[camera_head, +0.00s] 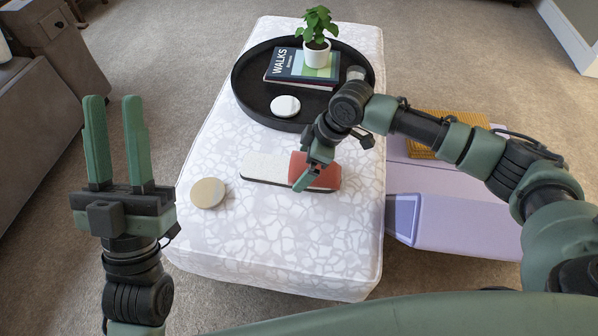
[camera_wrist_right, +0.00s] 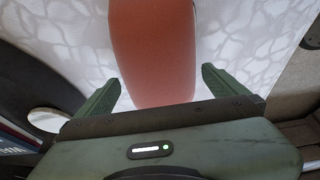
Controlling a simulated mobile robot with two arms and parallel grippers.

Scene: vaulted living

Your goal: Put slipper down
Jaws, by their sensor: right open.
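The slipper (camera_head: 262,168) has a white sole area and a red upper, and lies flat on the white patterned ottoman (camera_head: 225,245). My right gripper (camera_head: 303,178) is over its red end in the head view and partly covers it. In the right wrist view the red upper (camera_wrist_right: 153,50) extends between the two separated fingers of my right gripper (camera_wrist_right: 160,88), with a gap on each side; it is open. My left gripper (camera_head: 115,135) is open and empty, raised at the left, away from the slipper.
A round black tray (camera_head: 248,95) on the ottoman's far part holds a book (camera_head: 290,66), a potted plant (camera_head: 317,50) and a white disc (camera_head: 285,106). A beige disc (camera_head: 208,193) lies left of the slipper. A lilac bench-like piece (camera_head: 460,215) stands at the right. The ottoman's front is clear.

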